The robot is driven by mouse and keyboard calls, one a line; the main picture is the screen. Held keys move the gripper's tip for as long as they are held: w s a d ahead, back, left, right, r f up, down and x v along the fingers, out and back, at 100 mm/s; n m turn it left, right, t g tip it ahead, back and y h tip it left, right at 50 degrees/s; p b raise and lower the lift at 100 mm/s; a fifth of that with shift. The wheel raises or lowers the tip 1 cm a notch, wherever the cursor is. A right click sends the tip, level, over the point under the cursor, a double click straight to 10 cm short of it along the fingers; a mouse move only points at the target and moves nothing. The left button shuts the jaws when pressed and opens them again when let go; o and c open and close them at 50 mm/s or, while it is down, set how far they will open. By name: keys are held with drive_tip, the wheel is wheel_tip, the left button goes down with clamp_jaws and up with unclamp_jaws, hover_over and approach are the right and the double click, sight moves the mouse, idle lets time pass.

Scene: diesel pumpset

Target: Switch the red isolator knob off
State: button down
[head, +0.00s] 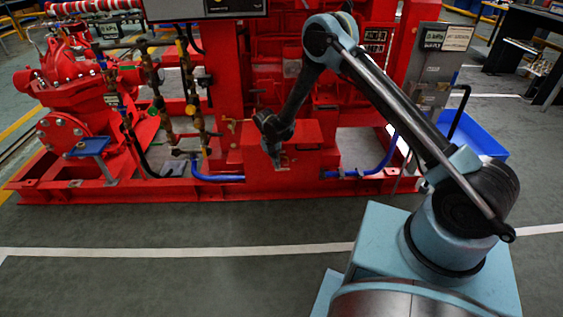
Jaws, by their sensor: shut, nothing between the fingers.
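I cannot make out the red isolator knob; no separate red knob stands out against the red machinery, and my arm covers part of the view. My gripper (274,160) is small and dark in the head view, pointing down in front of the red box low in the middle of the pumpset (300,190). It looks shut and empty. I cannot tell whether it touches the red box behind it. A grey panel box (222,8) is cut off by the top edge.
A red pump (75,85) with valves and pipes is at the left. Blue hoses (217,178) run along the red base frame. A blue bin (480,135) lies at the right behind my arm. The grey floor in front, with a white line (180,252), is clear.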

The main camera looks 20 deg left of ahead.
drive_tip(key=shift+a+f, duration=0.2)
drive_tip(key=shift+s+a+f, duration=0.25)
drive_tip(key=shift+a+f, duration=0.05)
drive_tip(key=shift+f, duration=0.55)
idle(0.7)
drive_tip(key=shift+w+d, duration=0.1)
idle(0.7)
